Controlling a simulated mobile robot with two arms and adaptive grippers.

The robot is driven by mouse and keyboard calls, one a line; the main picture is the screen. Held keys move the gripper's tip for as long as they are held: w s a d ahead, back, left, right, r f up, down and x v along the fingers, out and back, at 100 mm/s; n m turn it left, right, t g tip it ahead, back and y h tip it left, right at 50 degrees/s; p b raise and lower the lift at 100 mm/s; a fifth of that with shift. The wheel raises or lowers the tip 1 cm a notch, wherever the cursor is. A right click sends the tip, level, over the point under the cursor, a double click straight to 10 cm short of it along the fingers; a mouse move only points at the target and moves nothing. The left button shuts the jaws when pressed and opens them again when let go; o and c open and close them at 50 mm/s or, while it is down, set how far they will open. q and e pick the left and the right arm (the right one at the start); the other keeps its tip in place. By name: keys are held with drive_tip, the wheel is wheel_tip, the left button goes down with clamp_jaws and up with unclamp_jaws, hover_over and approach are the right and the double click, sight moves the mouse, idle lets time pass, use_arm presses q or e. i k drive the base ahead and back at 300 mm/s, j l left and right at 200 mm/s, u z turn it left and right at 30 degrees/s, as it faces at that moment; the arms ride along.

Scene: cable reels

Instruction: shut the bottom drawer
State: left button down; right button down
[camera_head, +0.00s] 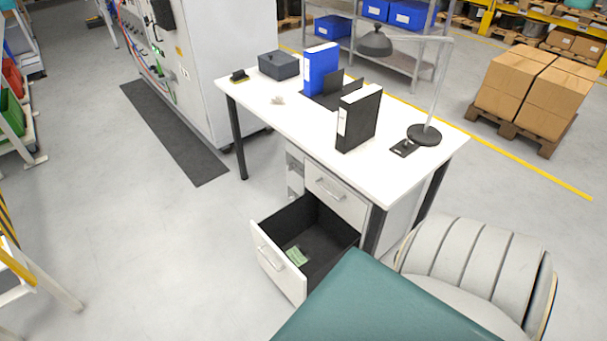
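The bottom drawer (276,262) of the white desk pedestal is pulled far out towards the lower left. Its white front has a light handle (269,258), and its dark inside holds a small green item (297,256). Above it, the upper drawer (336,196) sits flush in the pedestal under the desk. Neither of my grippers shows in the head view.
A white desk (400,178) stands over the pedestal, with binders, a lamp (424,134) and a grey box (278,65) on top. A pale padded chair (470,262) is at the right. A teal surface (385,305) covers the bottom middle. Floor left of the drawer is clear.

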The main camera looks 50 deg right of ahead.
sight(306, 222)
drive_tip(key=z, duration=1.3)
